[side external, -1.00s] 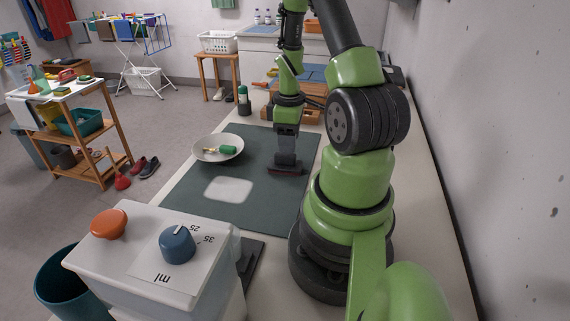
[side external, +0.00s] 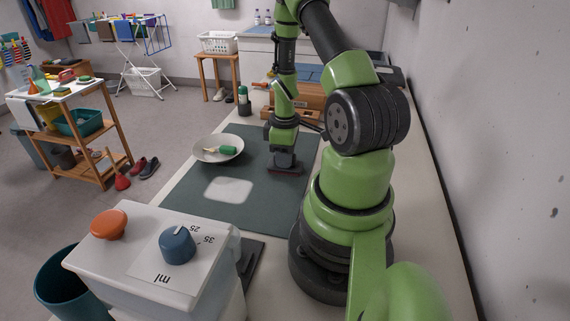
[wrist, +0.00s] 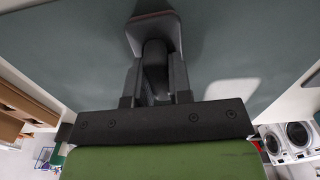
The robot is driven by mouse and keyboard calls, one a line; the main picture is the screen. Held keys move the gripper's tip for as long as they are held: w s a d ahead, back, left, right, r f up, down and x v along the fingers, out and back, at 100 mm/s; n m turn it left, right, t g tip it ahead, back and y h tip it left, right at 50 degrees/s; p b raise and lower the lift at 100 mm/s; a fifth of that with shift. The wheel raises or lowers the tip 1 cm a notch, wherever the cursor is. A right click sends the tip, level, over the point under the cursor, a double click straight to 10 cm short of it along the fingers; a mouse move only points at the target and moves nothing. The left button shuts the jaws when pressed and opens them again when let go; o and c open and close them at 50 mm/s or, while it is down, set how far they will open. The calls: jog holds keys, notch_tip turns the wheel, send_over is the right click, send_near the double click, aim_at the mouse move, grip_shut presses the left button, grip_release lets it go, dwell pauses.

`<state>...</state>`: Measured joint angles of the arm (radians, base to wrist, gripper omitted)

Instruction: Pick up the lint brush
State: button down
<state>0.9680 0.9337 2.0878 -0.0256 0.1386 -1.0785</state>
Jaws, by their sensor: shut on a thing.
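The lint brush has a flat dark grey head (wrist: 152,22) with a reddish edge and a dark handle. In the side view it shows as a dark reddish strip (side external: 286,171) low under the gripper, at the right part of the dark green mat (side external: 215,205). My gripper (side external: 284,161) points down over the mat. In the wrist view, the two fingers of my gripper (wrist: 156,74) are closed on the handle. In the side view the gripper hides most of the brush, and I cannot tell whether the brush touches the mat.
A white bowl (side external: 207,155) holding a green-handled item (side external: 228,150) stands left of the gripper. A pale patch (side external: 229,190) lies on the mat. A wooden box (side external: 305,105) and a dark green bottle (side external: 244,100) stand behind. A white dispenser (side external: 135,225) stands in front.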

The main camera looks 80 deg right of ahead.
notch_tip(320, 180, up, 10)
dwell(0.7)
jog(key=c, duration=1.9)
grip_release()
